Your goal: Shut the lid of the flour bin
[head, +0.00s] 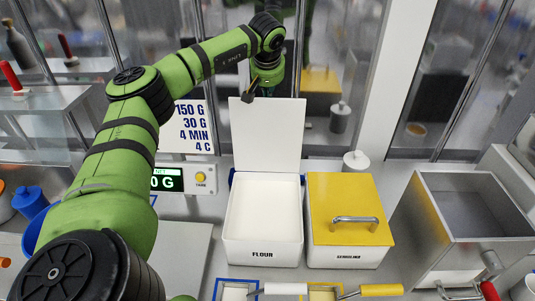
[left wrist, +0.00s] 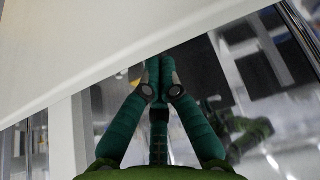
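The flour bin (head: 262,248) is a white box labelled FLOUR with pale flour inside. Its white lid (head: 268,135) stands open, roughly upright at the back of the bin. My left gripper (head: 249,94) is at the lid's top edge, near its left part; I cannot tell from the head view whether it touches. In the left wrist view, my left gripper's green fingers (left wrist: 160,72) come together at the tips with nothing visible between them. A broad white surface, apparently the lid (left wrist: 100,50), fills the upper left there. My right gripper is not in view.
A semolina bin (head: 343,256) with a shut yellow lid (head: 347,198) stands right of the flour bin. A metal hopper (head: 480,215) is further right. Scoops (head: 285,288) lie in front. A scale display (head: 166,181) and glass panels are behind and left.

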